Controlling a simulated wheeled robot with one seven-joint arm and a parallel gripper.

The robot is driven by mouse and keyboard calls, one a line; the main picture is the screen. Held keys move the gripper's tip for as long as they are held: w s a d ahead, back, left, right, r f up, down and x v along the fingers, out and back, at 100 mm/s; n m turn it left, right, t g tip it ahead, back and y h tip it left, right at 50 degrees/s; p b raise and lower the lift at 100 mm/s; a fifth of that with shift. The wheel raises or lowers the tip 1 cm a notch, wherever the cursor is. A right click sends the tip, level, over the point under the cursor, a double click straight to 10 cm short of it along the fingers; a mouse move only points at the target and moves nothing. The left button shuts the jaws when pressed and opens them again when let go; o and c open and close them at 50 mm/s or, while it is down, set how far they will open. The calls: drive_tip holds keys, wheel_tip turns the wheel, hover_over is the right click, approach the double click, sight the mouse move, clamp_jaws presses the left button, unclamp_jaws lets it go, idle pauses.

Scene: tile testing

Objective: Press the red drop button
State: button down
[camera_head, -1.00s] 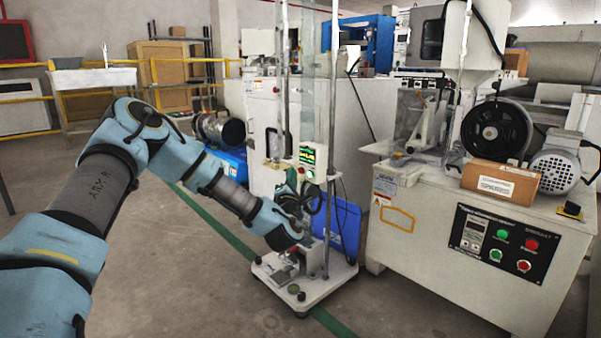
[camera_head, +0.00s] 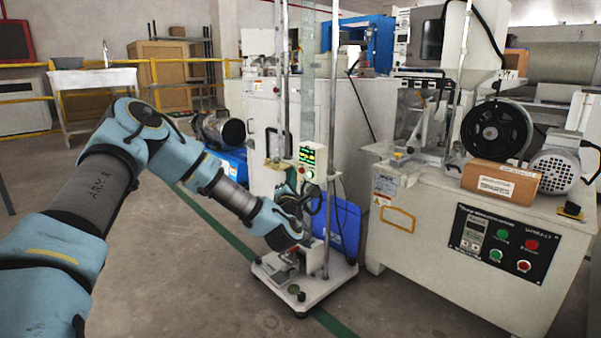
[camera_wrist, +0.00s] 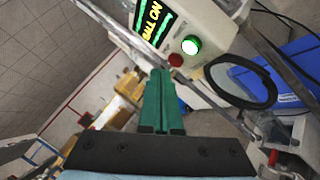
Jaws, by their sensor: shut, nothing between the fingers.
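The drop tester's control box (camera_head: 312,160) is a white box with a lit green-text screen, mounted between upright rails in the head view. In the wrist view the box (camera_wrist: 195,25) fills the top, tilted, and its screen (camera_wrist: 153,18) reads "BALL ON". The red button (camera_wrist: 176,60) sits on the box's lower edge beside a lit green button (camera_wrist: 191,45). My gripper (camera_wrist: 161,75) has green fingers that are shut and empty. In the wrist view their tips lie just left of and below the red button. Whether they touch it I cannot tell. In the head view my wrist partly hides the gripper.
The tester stands on a white wheeled base (camera_head: 325,287). Clear tubes and metal rails (camera_head: 333,100) rise around the box. A black cable loop (camera_wrist: 240,85) hangs right of the buttons. A blue panel (camera_head: 345,222) stands behind. A large white machine (camera_head: 400,255) is at right.

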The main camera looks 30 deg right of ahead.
drive_tip(key=shift+d, duration=0.1)
idle(0.5)
drive_tip(key=shift+w+d, duration=0.1)
drive_tip(key=shift+d, duration=0.2)
drive_tip(key=shift+d, duration=0.45)
idle(0.7)
drive_tip(key=shift+a, duration=0.85)
drive_tip(key=shift+s+a+p, duration=0.15)
drive_tip(key=shift+s+a, duration=0.05)
drive_tip(key=shift+a, duration=0.65)
drive_tip(key=shift+s+a+p, duration=0.15)
drive_tip(key=shift+s+a, duration=0.05)
drive_tip(key=shift+a, duration=0.6)
drive_tip(key=shift+s+a+p, duration=0.15)
drive_tip(key=shift+s+a, duration=0.05)
drive_tip(key=shift+a, duration=0.65)
